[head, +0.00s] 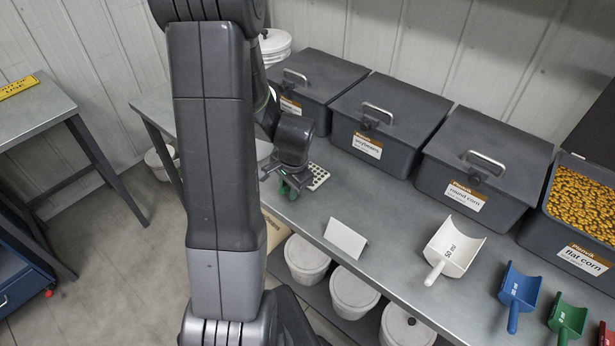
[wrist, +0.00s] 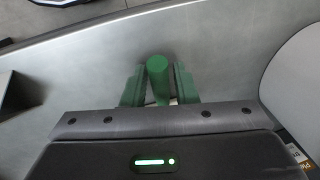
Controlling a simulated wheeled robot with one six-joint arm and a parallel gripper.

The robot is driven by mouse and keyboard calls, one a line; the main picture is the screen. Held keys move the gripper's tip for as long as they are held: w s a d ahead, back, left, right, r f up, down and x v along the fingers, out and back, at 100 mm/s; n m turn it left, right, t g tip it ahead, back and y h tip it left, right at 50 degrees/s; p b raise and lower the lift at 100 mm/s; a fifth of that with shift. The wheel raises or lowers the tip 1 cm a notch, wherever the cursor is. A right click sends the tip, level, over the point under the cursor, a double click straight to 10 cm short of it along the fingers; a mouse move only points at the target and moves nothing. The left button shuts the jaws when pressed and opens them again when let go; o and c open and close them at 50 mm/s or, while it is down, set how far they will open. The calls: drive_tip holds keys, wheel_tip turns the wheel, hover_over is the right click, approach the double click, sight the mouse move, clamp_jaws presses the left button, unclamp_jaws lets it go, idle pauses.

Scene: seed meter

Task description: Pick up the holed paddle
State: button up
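The holed paddle (head: 319,177) has a pale plate with rows of holes and lies near the far left end of the grey bench, partly behind my gripper. My gripper (head: 288,188) is low over it at the bench's front edge. In the wrist view, the paddle's green round handle (wrist: 158,78) stands between the two green fingers of my gripper (wrist: 158,88). Narrow gaps seem to show on both sides of the handle, so the fingers look open around it. Most of the plate is hidden in the wrist view.
Grey lidded bins (head: 390,115) line the back of the bench (head: 380,215). A blank white card (head: 345,239), a white scoop (head: 455,247), a blue scoop (head: 519,290) and a green scoop (head: 567,318) stand to the right. White buckets (head: 354,292) sit below.

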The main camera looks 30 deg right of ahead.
drive_tip(key=shift+f, duration=0.15)
clamp_jaws()
wheel_tip(320, 180, up, 10)
drive_tip(key=shift+r+b, duration=0.1)
drive_tip(key=shift+b, duration=0.2)
idle(0.4)
